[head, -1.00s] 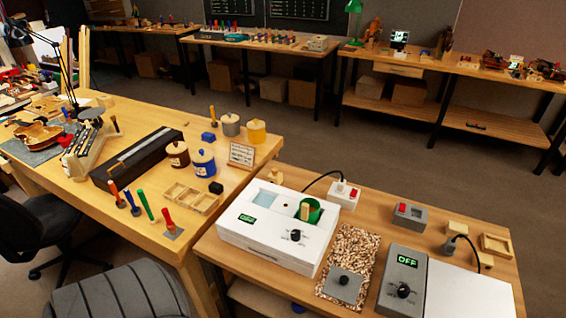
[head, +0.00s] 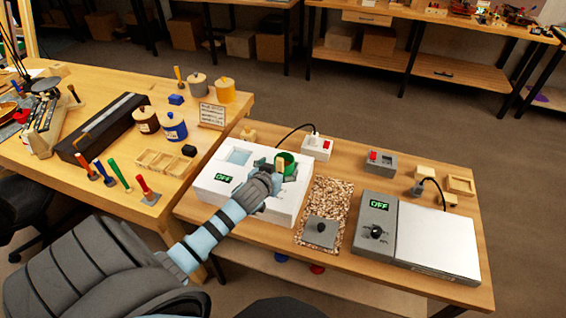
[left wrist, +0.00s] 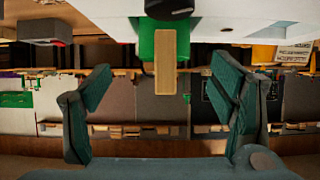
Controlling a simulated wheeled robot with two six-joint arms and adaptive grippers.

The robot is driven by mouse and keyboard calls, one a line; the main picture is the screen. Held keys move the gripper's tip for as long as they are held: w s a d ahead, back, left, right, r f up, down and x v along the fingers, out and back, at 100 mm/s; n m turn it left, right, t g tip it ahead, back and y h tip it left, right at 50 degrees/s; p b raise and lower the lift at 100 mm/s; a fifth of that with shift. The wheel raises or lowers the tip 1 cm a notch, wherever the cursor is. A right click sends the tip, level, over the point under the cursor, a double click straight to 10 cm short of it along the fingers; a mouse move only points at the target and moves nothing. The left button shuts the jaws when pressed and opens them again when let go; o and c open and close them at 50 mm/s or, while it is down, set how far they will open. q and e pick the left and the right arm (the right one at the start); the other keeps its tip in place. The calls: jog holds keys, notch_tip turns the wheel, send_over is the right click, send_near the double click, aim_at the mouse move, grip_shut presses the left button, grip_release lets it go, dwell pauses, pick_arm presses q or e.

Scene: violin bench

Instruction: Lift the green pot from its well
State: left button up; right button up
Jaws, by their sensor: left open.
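The green pot (head: 288,158) sits in the well of the white box (head: 225,197), with its wooden handle (head: 280,165) standing up at the near side. My left gripper (head: 276,174) is open just in front of the pot, over the white box, and hides part of both. In the left wrist view the green pot (left wrist: 146,40) and its handle (left wrist: 165,62) show between and beyond the spread fingers of the left gripper (left wrist: 163,85), with clear gaps on both sides. My right gripper is not in view.
A white switch box (head: 317,147) stands behind the white box. A gravel-like strip (head: 328,200) with a grey block (head: 320,232) lies to its right, then a grey control unit (head: 376,222). Several jars and tools stand on the left bench.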

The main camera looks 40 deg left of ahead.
aim_at(287, 158)
pick_arm(q)
jog(key=x, duration=0.2)
jog(key=b+x, duration=0.1)
jog(key=x, duration=0.4)
jog(key=shift+w+a, duration=0.15)
jog(key=shift+a, duration=0.25)
jog(key=c, duration=1.3)
jog(key=shift+o, duration=0.2)
jog(key=shift+r, duration=0.15)
